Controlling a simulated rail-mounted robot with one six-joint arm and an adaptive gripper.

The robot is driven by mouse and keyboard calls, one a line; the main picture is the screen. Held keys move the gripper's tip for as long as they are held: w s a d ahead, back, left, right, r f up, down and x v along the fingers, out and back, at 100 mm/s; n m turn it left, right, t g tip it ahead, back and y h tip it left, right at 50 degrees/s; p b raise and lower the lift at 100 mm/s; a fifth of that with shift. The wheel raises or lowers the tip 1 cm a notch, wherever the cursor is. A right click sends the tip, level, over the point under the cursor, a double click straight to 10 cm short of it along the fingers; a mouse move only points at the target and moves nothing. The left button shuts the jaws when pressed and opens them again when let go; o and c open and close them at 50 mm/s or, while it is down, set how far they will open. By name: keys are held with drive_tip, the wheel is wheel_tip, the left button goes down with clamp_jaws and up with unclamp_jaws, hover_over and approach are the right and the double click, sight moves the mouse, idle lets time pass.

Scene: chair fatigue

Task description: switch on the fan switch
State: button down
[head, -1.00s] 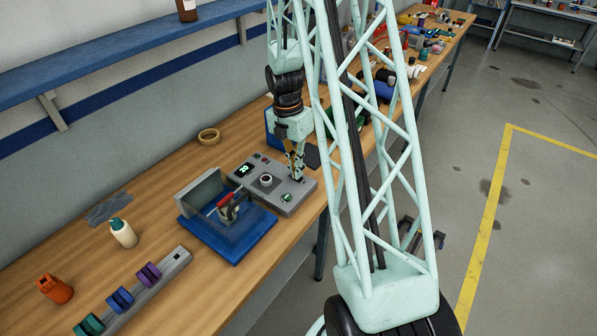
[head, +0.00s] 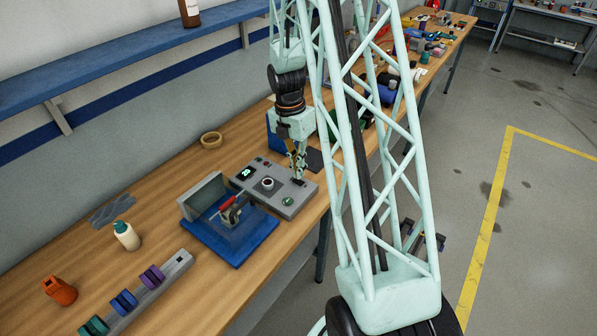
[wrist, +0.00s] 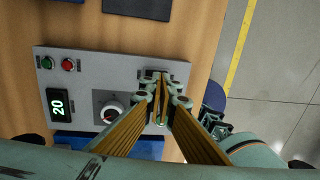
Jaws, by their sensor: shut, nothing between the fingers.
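The grey control panel (head: 262,201) lies on the bench behind the blue fixture. In the wrist view, the panel (wrist: 85,80) shows a green button (wrist: 47,62), a red button (wrist: 68,64), a display (wrist: 60,103) reading 20 and a round knob (wrist: 110,108). My gripper (head: 299,177) points down over the panel's far right end, its fingers together and empty. A small dark part (head: 300,183), perhaps the fan switch, sits at the fingertips. In the wrist view my gripper (wrist: 161,78) covers that spot; I cannot tell contact or the switch's position.
The blue fixture (head: 238,251) with a red-handled clamp (head: 229,206) stands close in front of the panel. A tape ring (head: 211,140), a white bottle (head: 126,236) and a rack of coloured discs (head: 150,290) are further off. A dark pad (wrist: 137,8) lies beyond the panel.

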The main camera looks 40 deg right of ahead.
sight(302, 183)
wheel_tip(302, 183, up, 2)
drive_tip(key=shift+s+r+p, duration=0.1)
drive_tip(key=shift+r+p, duration=0.1)
drive_tip(key=shift+p, duration=0.45)
wheel_tip(302, 183, up, 9)
drive_tip(key=s, duration=0.1)
drive_tip(key=shift+d+r, duration=0.15)
drive_tip(key=shift+r, duration=0.05)
drive_tip(key=shift+s, duration=0.15)
idle(0.5)
